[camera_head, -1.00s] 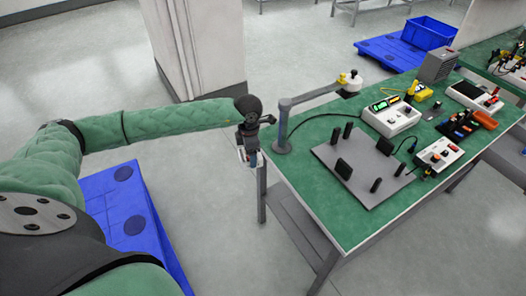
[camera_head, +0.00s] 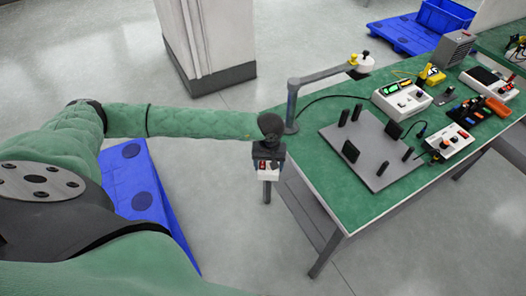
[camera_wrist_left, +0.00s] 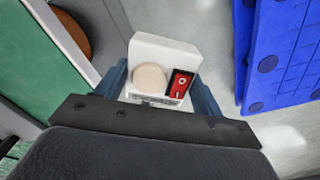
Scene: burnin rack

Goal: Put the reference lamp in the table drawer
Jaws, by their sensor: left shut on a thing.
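My left gripper (camera_head: 268,158) is shut on a small white device with a pale round dome and a red switch in a black frame; this looks like the reference lamp (camera_wrist_left: 149,52). In the wrist view, the blue fingers of the gripper (camera_wrist_left: 160,88) hold it from both sides. In the head view, the lamp (camera_head: 263,176) hangs in the air just off the left end of the green table (camera_head: 345,205). A grey panel (camera_head: 305,205) shows below the tabletop edge; I cannot tell whether it is the drawer or a shelf. My right gripper is out of view.
A grey plate (camera_head: 370,170) with black posts, a lamp arm on a post (camera_head: 292,105) and several instruments stand on the table. A blue pallet (camera_head: 140,190) lies on the floor to the left. A brown round thing (camera_wrist_left: 74,34) shows in the wrist view.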

